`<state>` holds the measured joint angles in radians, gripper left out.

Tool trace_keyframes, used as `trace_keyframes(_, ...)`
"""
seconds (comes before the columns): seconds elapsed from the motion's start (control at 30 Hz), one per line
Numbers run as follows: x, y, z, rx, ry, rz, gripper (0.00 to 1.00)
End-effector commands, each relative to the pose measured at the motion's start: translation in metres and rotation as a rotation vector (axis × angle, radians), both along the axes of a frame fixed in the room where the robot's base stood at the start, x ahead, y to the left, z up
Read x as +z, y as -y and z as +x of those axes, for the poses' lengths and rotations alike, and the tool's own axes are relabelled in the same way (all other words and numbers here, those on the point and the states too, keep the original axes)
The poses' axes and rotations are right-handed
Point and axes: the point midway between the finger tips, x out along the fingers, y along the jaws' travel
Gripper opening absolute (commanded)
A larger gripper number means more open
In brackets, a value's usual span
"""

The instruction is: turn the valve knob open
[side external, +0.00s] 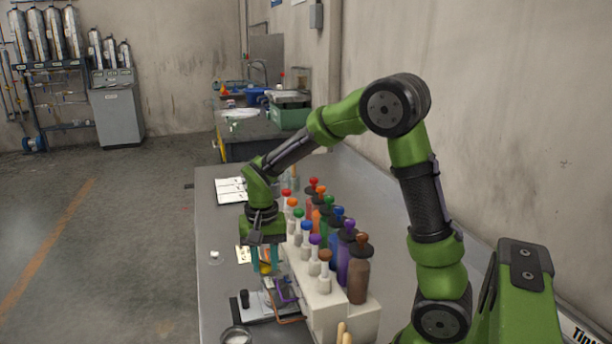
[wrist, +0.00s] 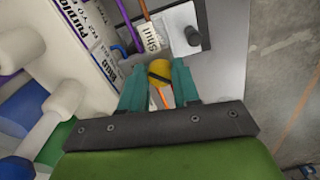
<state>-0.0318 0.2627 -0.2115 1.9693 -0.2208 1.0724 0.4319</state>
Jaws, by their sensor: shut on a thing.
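The valve knob is a yellow round piece with a dark line across it, seen in the wrist view (wrist: 159,69) between my fingertips. A small yellow part of it shows in the side external view (side external: 265,268). My gripper (side external: 266,260) points down over the near-left part of the bench, and its two teal fingers are shut on the knob from either side. In the wrist view my gripper (wrist: 158,76) has one finger left and one right of the knob. A thin orange tube (wrist: 165,102) shows below the knob. The fingers hide the knob's sides.
A stepped white rack (side external: 325,308) with several coloured-cap bottles stands just right of my gripper. A light plate with a black knob (side external: 244,299) lies on the bench (side external: 220,268) nearby. A round dish (side external: 236,336) is at the front. The bench's left strip is mostly clear.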

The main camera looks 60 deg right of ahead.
Motion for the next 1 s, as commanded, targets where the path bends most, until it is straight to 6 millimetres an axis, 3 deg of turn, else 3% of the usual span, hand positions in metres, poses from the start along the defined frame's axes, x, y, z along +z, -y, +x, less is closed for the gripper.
trace_keyframes(0.6, 0.0016, 0.0016, -0.0008, 0.565, 0.002, 0.001, 0.01)
trace_keyframes(1.0, 0.0017, 0.0019, -0.0009, 0.786, 0.002, 0.001, 0.01)
